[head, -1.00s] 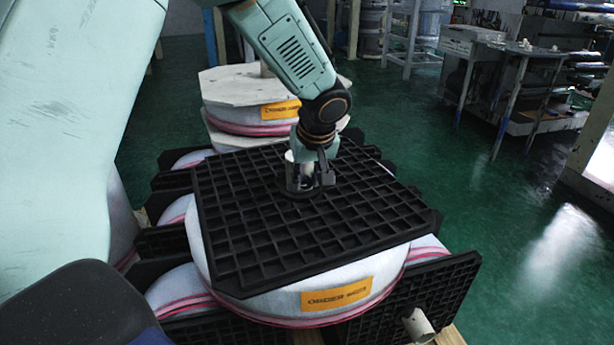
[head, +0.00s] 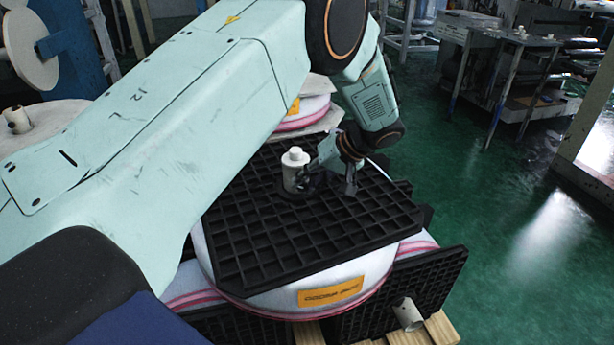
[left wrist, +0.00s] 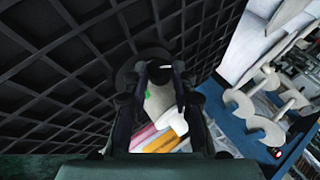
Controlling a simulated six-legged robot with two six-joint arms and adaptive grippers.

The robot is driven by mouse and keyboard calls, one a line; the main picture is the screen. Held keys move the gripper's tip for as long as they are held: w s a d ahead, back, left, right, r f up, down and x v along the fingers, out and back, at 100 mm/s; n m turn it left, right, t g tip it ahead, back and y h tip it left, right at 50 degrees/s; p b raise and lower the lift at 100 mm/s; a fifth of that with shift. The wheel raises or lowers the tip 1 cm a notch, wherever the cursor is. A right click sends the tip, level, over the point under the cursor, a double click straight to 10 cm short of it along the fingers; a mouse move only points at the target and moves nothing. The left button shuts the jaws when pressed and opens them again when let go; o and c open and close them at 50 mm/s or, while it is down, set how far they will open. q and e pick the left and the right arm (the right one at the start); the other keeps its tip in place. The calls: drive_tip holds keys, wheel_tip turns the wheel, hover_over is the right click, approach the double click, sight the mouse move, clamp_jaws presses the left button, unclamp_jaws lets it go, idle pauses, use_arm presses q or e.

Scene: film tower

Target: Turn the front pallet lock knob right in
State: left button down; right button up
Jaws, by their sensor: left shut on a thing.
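The lock knob (head: 294,174) is a white upright post with a narrower stub on top. It stands on a round dark base on the black grid pallet (head: 330,241). My left gripper (head: 305,179) comes in from the right, low over the pallet. Its dark fingers are shut on the knob's side, and the knob's top stays in the open. The left wrist view shows the dark fingers (left wrist: 160,82) beside the grid; they hide much of what is between them. How far the knob is turned cannot be told. My right gripper is not in view.
The pallet lies on a white roll with pink bands and an orange label (head: 331,292). A second black pallet (head: 443,287) stands on edge at the front right, with a white tube (head: 408,314) sticking out. Green floor is free on the right.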

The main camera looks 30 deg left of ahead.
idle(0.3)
use_arm(q)
drive_tip(key=c, duration=1.1)
unclamp_jaws()
drive_tip(key=shift+a+f, duration=0.1)
drive_tip(key=v, duration=1.2)
drive_tip(key=shift+w, duration=0.2)
